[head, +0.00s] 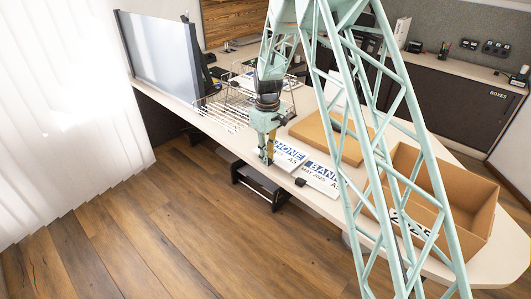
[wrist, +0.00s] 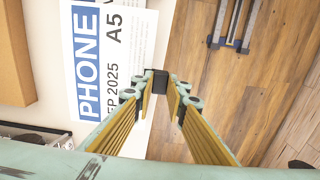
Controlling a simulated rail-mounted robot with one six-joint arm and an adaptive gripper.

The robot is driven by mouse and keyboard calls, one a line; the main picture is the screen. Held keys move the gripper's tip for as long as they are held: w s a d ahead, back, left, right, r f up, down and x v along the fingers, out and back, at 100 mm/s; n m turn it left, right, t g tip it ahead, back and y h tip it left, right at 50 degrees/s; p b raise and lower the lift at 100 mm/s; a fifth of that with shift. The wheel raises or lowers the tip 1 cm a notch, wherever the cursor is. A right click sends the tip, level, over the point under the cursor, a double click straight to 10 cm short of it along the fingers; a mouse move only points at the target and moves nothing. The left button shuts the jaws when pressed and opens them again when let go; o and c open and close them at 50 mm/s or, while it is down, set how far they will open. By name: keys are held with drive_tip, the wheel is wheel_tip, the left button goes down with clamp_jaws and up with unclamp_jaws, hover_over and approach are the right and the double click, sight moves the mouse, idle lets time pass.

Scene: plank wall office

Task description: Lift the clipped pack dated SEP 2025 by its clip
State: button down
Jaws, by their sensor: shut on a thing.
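The PHONE pack (wrist: 100,55) is white with a blue title band, and its date reads "EP 2025" with the first letter cut off from view. It lies flat at the desk's front edge, and shows partly behind my gripper in the head view (head: 291,154). Its black clip (wrist: 157,80) sits at its edge facing the floor side. My gripper (head: 267,158) reaches down over the desk edge, its ribbed yellow fingers on either side of the clip and shut on it. I cannot tell whether the pack is off the desk.
The BANK pack (head: 322,174), dated MAY 2025, lies close on the right with its own black clip (head: 300,182). An open cardboard box (head: 471,215) and a flat cardboard piece (head: 312,132) are on the desk. A wire rack (head: 229,117) stands left. A dark step (head: 255,187) is below.

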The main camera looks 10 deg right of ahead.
drive_tip(key=s+r+p, duration=0.1)
drive_tip(key=s, duration=1)
drive_tip(key=shift+s+d, duration=0.2)
drive_tip(key=shift+r+p, duration=0.25)
drive_tip(key=shift+p, duration=0.05)
drive_tip(key=shift+r+p, duration=0.6)
drive_tip(key=shift+r, duration=0.55)
drive_tip(key=shift+w+d, duration=0.1)
